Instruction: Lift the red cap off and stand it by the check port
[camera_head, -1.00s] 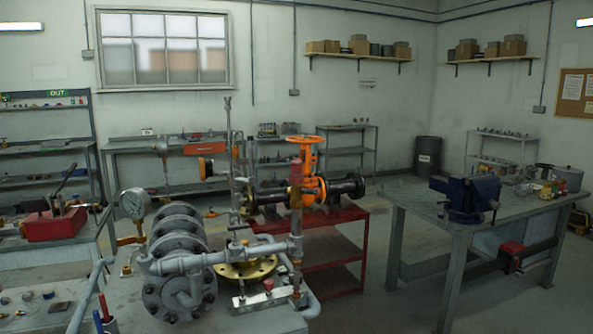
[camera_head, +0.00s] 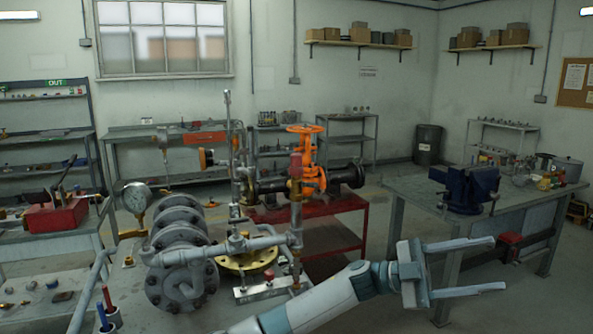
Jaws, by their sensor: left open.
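A red cap (camera_head: 296,160) sits upright on top of a brass fitting (camera_head: 296,188) on the vertical pipe of the pipework. A smaller red piece (camera_head: 269,275) shows low down on the pale plate by the brass flange (camera_head: 246,262). I cannot tell which part is the check port. My left gripper (camera_head: 499,264) is open and empty, to the right of and lower in the picture than the cap, its fingers pointing right. It is well apart from the pipework. My right gripper is not in view.
Grey ribbed flanges (camera_head: 182,262) and a pressure gauge (camera_head: 136,197) stand left of the capped pipe. An orange handwheel valve (camera_head: 305,131) on a red stand (camera_head: 338,238) is close behind it. A bench (camera_head: 405,188) with a blue vise (camera_head: 470,188) is at the right.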

